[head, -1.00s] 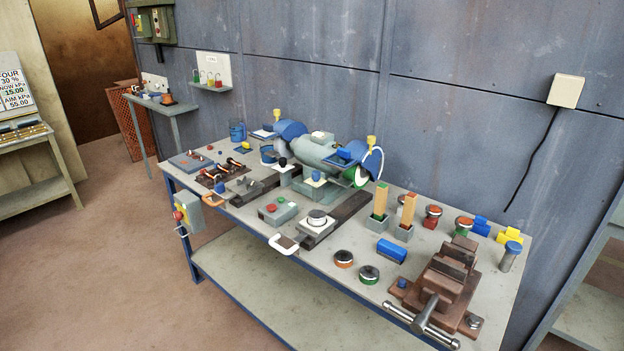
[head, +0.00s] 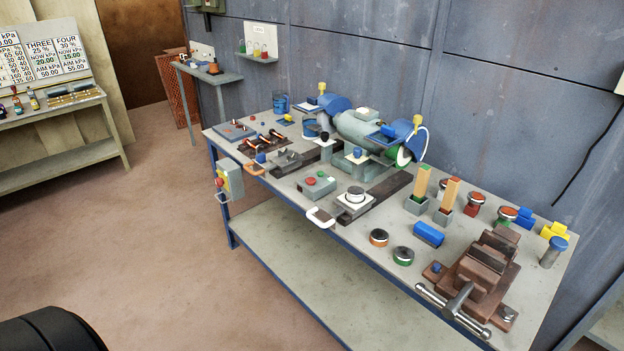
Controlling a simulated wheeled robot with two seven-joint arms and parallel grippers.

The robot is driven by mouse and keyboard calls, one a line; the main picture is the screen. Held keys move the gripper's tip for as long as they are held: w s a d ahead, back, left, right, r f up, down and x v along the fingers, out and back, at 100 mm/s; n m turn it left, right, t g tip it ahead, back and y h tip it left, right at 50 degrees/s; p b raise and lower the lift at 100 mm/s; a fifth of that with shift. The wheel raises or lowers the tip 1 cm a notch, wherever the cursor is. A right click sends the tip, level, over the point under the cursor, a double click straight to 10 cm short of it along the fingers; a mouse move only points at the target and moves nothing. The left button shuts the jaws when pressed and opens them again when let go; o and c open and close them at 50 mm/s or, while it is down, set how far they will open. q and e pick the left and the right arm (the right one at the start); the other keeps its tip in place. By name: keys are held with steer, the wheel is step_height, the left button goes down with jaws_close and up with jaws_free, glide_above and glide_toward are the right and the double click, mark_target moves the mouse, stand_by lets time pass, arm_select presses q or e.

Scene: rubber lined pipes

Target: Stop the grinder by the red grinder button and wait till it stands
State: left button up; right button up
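The bench grinder (head: 362,133) stands at the back of the workbench, with a grey body, blue guards and a pale wheel with a green face at its right end. I cannot tell from the frames whether its wheels turn. A small grey box in front of it bears a red button (head: 310,181) and a green one beside it. Another grey-green box (head: 232,181) with a red knob hangs at the bench's left front edge. Which of the two red controls belongs to the grinder is not marked. Neither of my grippers is in view.
The workbench (head: 345,246) also carries a brown vice (head: 481,271), two wooden sticks in grey holders, a blue block (head: 429,234) and several round tins. The floor (head: 150,235) before the bench is clear. A side table with boards (head: 58,112) stands at left.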

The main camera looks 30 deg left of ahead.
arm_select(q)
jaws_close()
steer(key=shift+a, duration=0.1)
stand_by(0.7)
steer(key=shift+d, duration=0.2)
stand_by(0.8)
